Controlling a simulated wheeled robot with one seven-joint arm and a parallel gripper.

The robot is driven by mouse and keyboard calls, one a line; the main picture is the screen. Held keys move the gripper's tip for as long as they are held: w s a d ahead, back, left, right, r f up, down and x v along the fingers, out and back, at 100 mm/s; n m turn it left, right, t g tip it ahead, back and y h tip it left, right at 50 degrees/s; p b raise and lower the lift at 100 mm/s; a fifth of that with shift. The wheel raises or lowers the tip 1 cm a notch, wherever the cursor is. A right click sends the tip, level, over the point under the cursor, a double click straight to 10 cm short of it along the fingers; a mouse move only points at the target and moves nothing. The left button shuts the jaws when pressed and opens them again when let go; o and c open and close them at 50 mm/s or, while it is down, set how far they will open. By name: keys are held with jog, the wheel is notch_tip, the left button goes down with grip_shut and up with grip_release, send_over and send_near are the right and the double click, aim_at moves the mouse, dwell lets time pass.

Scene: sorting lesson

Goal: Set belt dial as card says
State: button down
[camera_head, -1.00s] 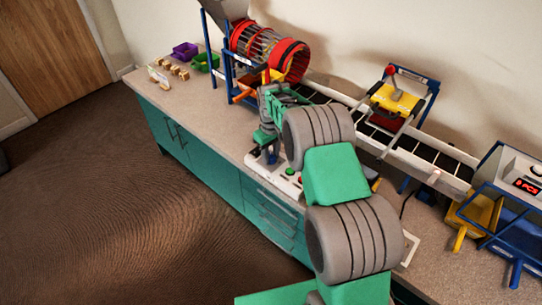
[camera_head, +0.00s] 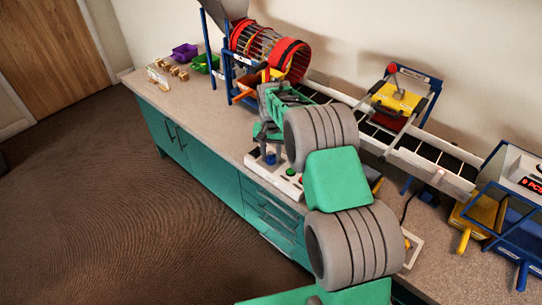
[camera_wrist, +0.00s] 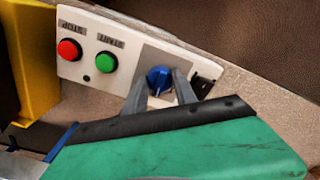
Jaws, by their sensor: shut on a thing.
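The belt dial (camera_wrist: 159,80) is a blue knob on a white control box (camera_wrist: 75,71), seen in the wrist view. My gripper (camera_wrist: 160,92) is shut on the dial, with one grey finger on each side of it. In the head view the blue dial (camera_head: 270,158) shows below my gripper (camera_head: 268,140) at the left end of the box (camera_head: 285,181). The dial's markings are too small to read. A small pale card (camera_head: 158,76) stands at the far left end of the counter; its writing cannot be read.
A red button (camera_wrist: 69,49) and a green button (camera_wrist: 106,62) sit beside the dial. Green (camera_head: 205,63) and purple (camera_head: 184,52) trays are far left.

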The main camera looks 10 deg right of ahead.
aim_at(271, 155)
jog(key=shift+m, duration=0.4)
jog(key=c, duration=1)
grip_release()
notch_tip(271, 155, up, 8)
jog(key=shift+f, duration=0.1)
